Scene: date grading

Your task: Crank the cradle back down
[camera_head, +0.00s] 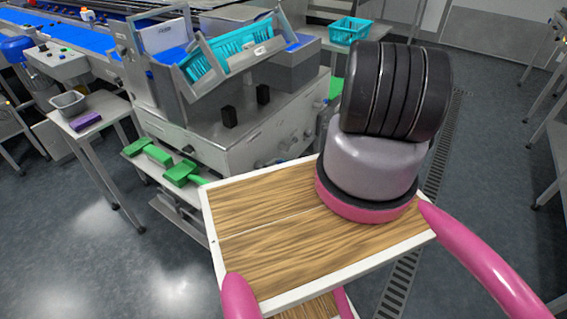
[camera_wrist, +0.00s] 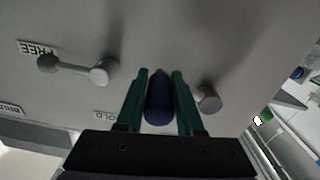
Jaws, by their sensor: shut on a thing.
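In the head view the grey metal cradle (camera_head: 186,88) sits tilted on top of the machine and holds a teal crate (camera_head: 235,57), also tilted. In the wrist view my gripper (camera_wrist: 160,73) has its green fingers closed on both sides of a dark blue handle (camera_wrist: 158,104), which looks like the crank's grip. A round grey knob or hub (camera_wrist: 209,98) is just right of the fingers. A grey lever (camera_wrist: 75,68) sits on the panel at left, near a label reading FREE (camera_wrist: 37,48). My gripper and the crank are hidden in the head view.
The machine's pale cabinet (camera_head: 245,135) fills the middle, with green pieces (camera_head: 180,173) at its lower left. A side table (camera_head: 95,110) holds a grey tub (camera_head: 69,103) and a purple block (camera_head: 87,122). Another teal basket (camera_head: 350,30) stands behind. Floor at left is open.

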